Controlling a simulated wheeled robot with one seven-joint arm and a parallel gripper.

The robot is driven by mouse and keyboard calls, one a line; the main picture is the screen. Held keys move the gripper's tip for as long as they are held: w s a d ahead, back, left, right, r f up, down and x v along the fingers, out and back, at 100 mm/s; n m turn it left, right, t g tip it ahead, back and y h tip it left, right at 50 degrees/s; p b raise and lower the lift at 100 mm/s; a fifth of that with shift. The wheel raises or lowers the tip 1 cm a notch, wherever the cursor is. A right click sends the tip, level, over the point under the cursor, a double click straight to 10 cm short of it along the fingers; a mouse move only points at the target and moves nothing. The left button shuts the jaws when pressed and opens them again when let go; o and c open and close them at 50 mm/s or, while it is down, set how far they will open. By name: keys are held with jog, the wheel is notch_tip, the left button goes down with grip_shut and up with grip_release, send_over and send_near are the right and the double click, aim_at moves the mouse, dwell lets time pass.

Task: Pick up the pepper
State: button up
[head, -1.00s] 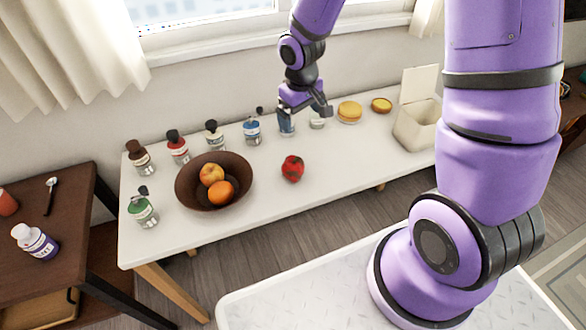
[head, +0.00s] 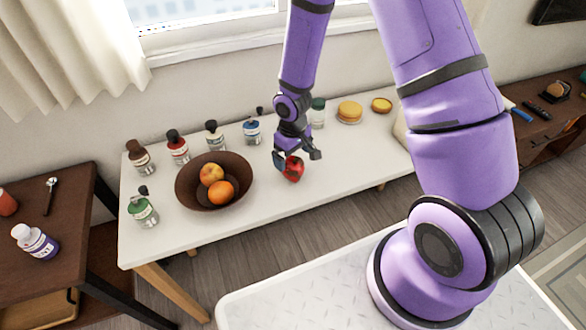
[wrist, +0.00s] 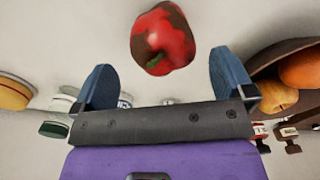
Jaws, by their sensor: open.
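The red pepper (head: 293,171) sits on the white table, right of the brown bowl. In the wrist view the pepper (wrist: 163,39) is red with dark patches and a green stem, and it lies ahead of and between the two blue fingertips. My gripper (head: 297,159) is open at the pepper, with its fingers apart and nothing held. In the wrist view my gripper (wrist: 165,78) shows clear gaps between each finger and the pepper. Part of the pepper is hidden behind the gripper in the head view.
The brown bowl (head: 185,190) with fruit stands left of the pepper. Several bottles, such as the blue-labelled one (head: 251,131), line the back of the white table (head: 262,222). A yellow cake (head: 350,111) is at the back right. The table right of the pepper is clear.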

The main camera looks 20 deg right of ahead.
aim_at(293, 167)
jog(key=shift+s+a+f, duration=0.1)
jog(key=shift+f, duration=1.2)
jog(key=shift+s+f, duration=0.1)
jog(key=shift+f, duration=1.2)
jog(key=c, duration=1)
